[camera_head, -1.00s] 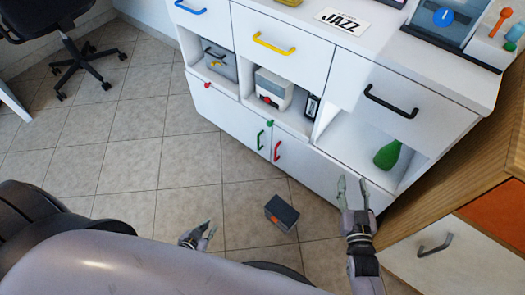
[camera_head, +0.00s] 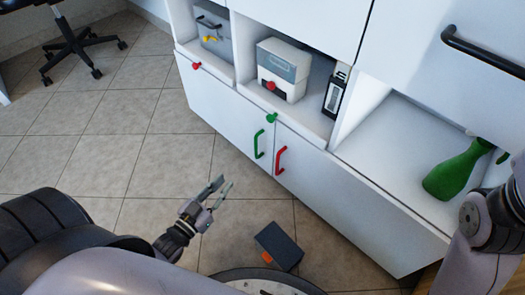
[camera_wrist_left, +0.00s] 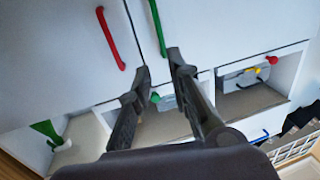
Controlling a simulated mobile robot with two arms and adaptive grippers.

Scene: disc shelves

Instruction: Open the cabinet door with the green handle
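The green handle (camera_head: 259,144) is a vertical bar on the left white lower cabinet door (camera_head: 222,118), beside the red handle (camera_head: 281,160) on the right door. Both doors look closed. My left gripper (camera_head: 224,187) is open and empty, in front of the cabinet and to the lower left of the green handle, apart from it. In the left wrist view, the green handle (camera_wrist_left: 158,28) shows beyond the open fingertips, and the red handle (camera_wrist_left: 110,38) is to their left. My right arm is at the right edge of the head view; its gripper is not visible.
A dark box (camera_head: 281,247) with an orange part lies on the floor below the doors. A green spray bottle (camera_head: 455,172) and a white appliance (camera_head: 283,70) sit in open shelves above. Tiled floor left of the cabinet is mostly clear.

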